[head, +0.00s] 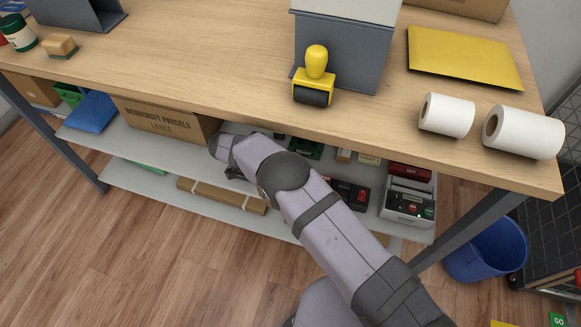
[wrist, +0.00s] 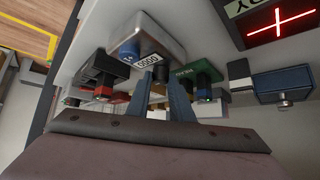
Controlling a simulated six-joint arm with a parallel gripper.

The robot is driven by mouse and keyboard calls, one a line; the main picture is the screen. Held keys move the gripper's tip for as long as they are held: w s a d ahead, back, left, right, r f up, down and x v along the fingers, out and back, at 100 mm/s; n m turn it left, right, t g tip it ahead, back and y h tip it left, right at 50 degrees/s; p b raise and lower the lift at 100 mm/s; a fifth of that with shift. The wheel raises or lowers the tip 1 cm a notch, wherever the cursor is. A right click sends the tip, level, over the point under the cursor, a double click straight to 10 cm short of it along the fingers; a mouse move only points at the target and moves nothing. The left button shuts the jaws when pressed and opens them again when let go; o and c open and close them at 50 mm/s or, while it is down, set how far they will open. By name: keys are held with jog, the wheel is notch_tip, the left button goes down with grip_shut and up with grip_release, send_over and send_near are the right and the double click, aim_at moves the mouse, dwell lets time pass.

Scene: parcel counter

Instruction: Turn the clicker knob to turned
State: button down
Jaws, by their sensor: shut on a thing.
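The fingers are shut on a small part just below the counter plate, apparently the clicker's knob. The fingers and the plate hide most of this part, so its turn angle cannot be read. In the head view my arm reaches under the counter, and the clicker and fingertips cannot be made out.
Several small devices crowd around my fingers, including a green block (wrist: 195,74) and a blue box (wrist: 284,84). A red-cross display (wrist: 281,22) is at upper right. The counter top (head: 200,62) overhangs the shelf (head: 110,133). A yellow-handled stamp (head: 316,75) stands above.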

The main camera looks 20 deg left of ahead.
jog(key=shift+w+f+m+g+b, duration=0.15)
jog(key=shift+m+g+b, duration=0.25)
jog(key=shift+b, duration=0.55)
jog(key=shift+m+h, duration=0.3)
jog(key=c, duration=1.6)
grip_release()
jog(key=shift+o, duration=0.2)
jog(key=shift+a+r, duration=0.1)
jog(key=shift+r, duration=0.15)
jog(key=v, duration=0.7)
jog(key=shift+s, duration=0.2)
